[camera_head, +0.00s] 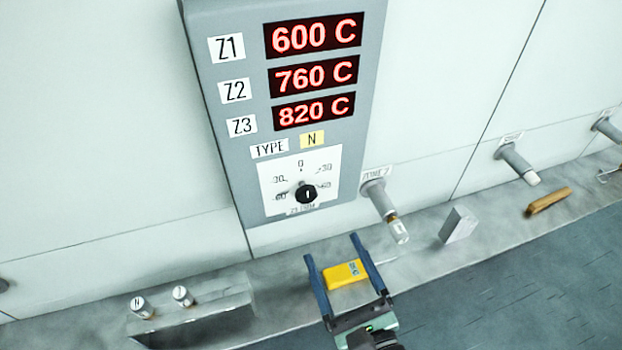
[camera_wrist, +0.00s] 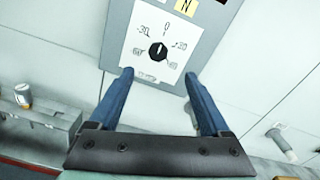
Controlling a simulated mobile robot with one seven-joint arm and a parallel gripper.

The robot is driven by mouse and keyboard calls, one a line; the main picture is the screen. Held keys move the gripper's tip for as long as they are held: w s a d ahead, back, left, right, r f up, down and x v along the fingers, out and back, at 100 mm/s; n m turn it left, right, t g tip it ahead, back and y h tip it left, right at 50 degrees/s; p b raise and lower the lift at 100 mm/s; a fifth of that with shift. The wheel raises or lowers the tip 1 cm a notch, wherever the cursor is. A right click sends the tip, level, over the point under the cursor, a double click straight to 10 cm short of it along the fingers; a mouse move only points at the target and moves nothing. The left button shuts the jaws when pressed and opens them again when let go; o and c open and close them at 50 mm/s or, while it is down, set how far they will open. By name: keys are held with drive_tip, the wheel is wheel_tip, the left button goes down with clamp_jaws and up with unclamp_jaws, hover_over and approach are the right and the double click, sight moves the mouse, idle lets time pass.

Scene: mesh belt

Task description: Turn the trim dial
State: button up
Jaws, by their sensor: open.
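The trim dial (camera_head: 307,194) is a small black knob on a white scale plate (camera_head: 278,181), low on a grey panel. A light mark on the knob points about up, near the 0. It also shows in the wrist view (camera_wrist: 158,51), ahead of and between my fingers. My gripper (camera_head: 332,247) is open with two blue fingers, below and apart from the dial. It also shows in the wrist view (camera_wrist: 158,74); nothing is held there. In the head view a yellow block (camera_head: 345,274) shows between the fingers; I cannot tell how near it is.
The grey panel (camera_head: 222,108) shows Z1 600 C, Z2 760 C, Z3 820 C and TYPE N. A grey tube with a clear tip (camera_head: 385,208) sticks out right of the dial. A grey block (camera_head: 458,225) and wooden piece (camera_head: 549,202) lie on the ledge. A holder (camera_head: 190,305) stands left.

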sight(308, 197)
drive_tip(key=shift+m, duration=0.4)
drive_tip(key=p+x, duration=0.3)
drive_tip(key=x, duration=0.9)
drive_tip(key=shift+w+a+f, duration=0.2)
clamp_jaws()
